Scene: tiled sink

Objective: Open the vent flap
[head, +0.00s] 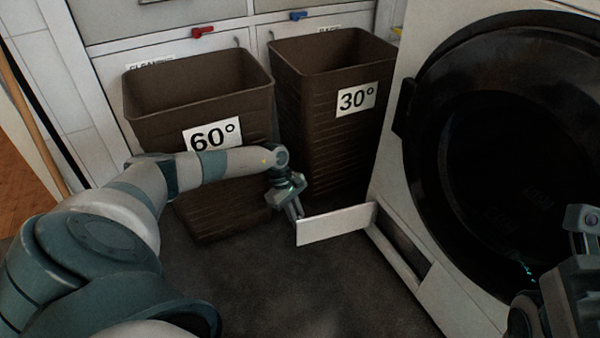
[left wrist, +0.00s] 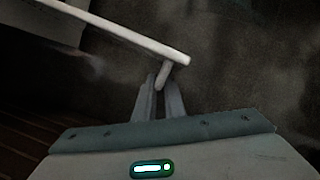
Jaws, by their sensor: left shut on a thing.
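The vent flap (head: 337,223) is a white rectangular panel at the foot of the white washing machine (head: 432,300). It stands swung out from the machine's front, and a dark opening (head: 402,243) shows behind its hinge side.
A brown basket marked 60° (head: 150,105) and another marked 30° (head: 300,110) stand behind my left arm. The machine's large dark round door (head: 480,130) is at the right. The dark floor (head: 290,290) in front of the flap is clear.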

